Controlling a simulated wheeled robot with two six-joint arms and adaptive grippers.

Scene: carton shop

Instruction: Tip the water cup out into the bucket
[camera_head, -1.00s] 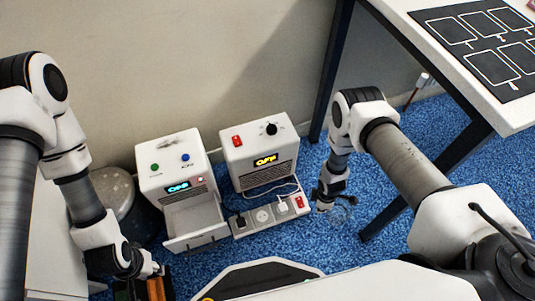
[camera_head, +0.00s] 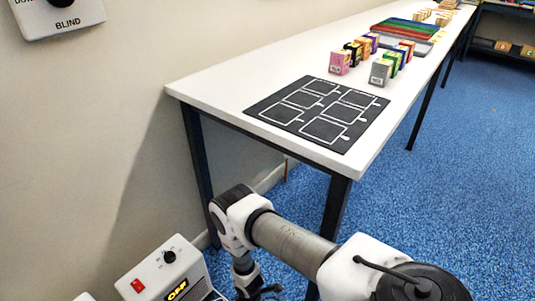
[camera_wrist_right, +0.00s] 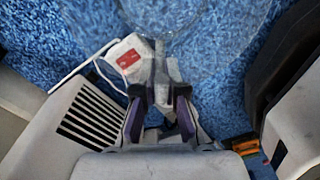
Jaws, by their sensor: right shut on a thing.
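The water cup (camera_wrist_right: 166,18) is clear and shows at the top of the right wrist view, cut off by the frame edge. Its narrow clear handle (camera_wrist_right: 161,58) runs down between the fingers of my right gripper (camera_wrist_right: 160,97), which is shut on it. I cannot tell how much water is in it. In the head view my right gripper (camera_head: 258,291) is low at the bottom edge, beside the table, and the cup is cut off there. My left gripper is not in view. I do not see the bucket in the current views.
A white box (camera_head: 163,262) with a red switch and lit display stands on the floor left of my right arm. A white table (camera_head: 228,98) holds a black marked mat (camera_head: 318,112) and several small cartons. A power strip (camera_wrist_right: 128,58) lies near the gripper. Blue carpet is open at right.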

